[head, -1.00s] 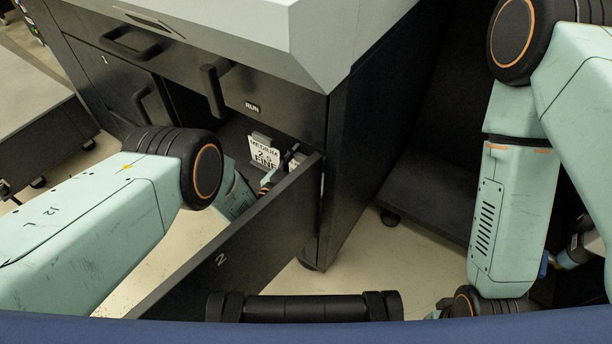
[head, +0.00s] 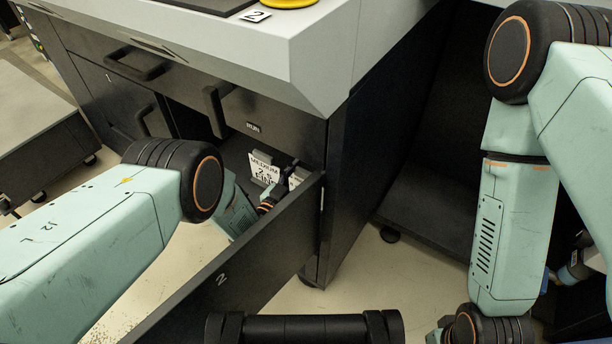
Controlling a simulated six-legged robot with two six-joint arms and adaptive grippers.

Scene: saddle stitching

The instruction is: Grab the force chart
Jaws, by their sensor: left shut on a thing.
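A white card with black print, its top word reading MEDIUM, which I take for the force chart (head: 263,168), stands inside the open compartment behind the door marked 2. Its lower edge is hidden by my gripper and the door. My left gripper (head: 289,172) reaches in behind the door. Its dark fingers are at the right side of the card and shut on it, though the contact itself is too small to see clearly. Another white printed patch (head: 297,178) shows just right of the fingers; I cannot tell if it is the same card. My right gripper does not show clearly.
The open black door (head: 240,262) slants across in front of my left gripper. A drawer front labelled RUN (head: 253,127) is above the compartment. The grey worktop (head: 310,60) overhangs it, with a yellow round thing (head: 290,2) on top.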

